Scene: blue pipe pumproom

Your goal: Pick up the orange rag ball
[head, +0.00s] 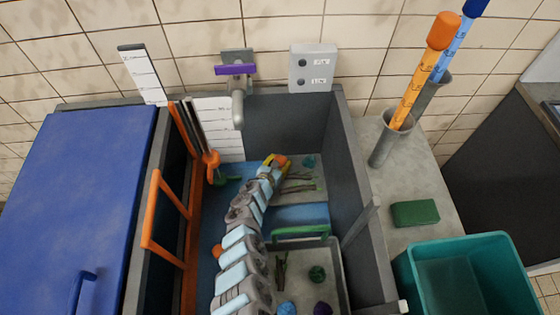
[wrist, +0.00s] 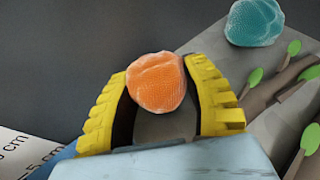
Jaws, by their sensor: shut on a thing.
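The orange rag ball (wrist: 157,82) sits between the yellow ribbed fingers of my gripper (wrist: 160,95) in the wrist view. The fingers are closed around its sides. In the head view my gripper (head: 272,162) is at the back of the grey sink, with the orange rag ball (head: 280,160) at its tip. I cannot tell from these views whether the ball touches anything below it.
A teal rag ball (wrist: 255,22) and green-tipped twigs (wrist: 285,72) lie on a grey surface to the right. Sink walls (head: 355,190) enclose my arm. A tray with a green handle (head: 300,231) holds more balls nearer. A teal bin (head: 465,280) stands right.

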